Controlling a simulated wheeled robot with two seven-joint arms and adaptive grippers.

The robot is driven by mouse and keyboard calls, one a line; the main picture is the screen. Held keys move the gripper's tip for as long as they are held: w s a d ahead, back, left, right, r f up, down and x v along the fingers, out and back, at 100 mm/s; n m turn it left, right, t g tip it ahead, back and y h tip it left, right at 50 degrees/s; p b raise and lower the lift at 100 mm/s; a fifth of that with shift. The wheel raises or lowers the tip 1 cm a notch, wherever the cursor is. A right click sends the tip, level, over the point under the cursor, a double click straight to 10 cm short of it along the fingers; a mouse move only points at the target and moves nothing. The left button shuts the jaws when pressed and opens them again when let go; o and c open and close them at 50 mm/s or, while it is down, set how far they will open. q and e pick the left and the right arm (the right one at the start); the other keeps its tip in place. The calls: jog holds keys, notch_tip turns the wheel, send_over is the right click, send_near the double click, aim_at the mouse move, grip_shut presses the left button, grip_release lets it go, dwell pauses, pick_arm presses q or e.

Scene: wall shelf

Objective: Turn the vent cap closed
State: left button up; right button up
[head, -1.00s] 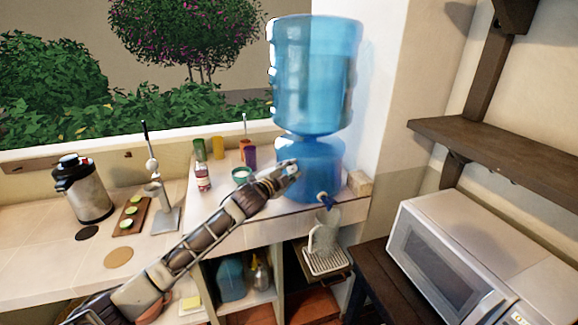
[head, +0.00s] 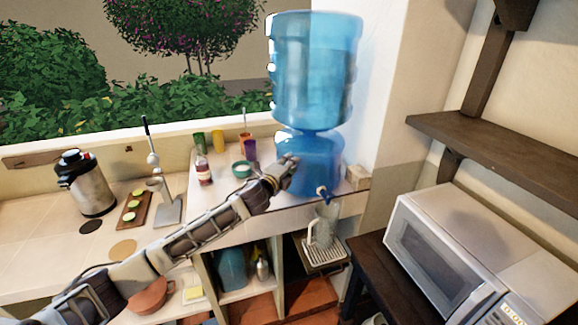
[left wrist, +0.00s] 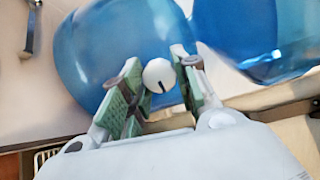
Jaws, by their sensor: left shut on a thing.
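The vent cap (left wrist: 159,74) is a small white round knob with a dark line on its face. It sits on the blue base (head: 322,168) of the water dispenser. In the left wrist view my left gripper (left wrist: 157,82) has its green-padded fingers on both sides of the cap and is shut on it. The line on the cap points down toward the palm in that view. In the head view my left gripper (head: 287,166) is at the left front of the base, and the cap is hidden behind its fingers. My right gripper is not in view.
A large blue bottle (head: 315,75) stands on the base.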

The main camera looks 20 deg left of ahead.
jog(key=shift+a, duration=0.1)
pick_arm(q)
jog(key=o, duration=1)
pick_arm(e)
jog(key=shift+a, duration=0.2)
pick_arm(q)
jog(key=shift+o, duration=0.2)
jog(key=s+a+r, duration=0.1)
jog(key=s+a, duration=0.1)
jog(key=s, duration=0.9)
jog(key=shift+s, duration=0.4)
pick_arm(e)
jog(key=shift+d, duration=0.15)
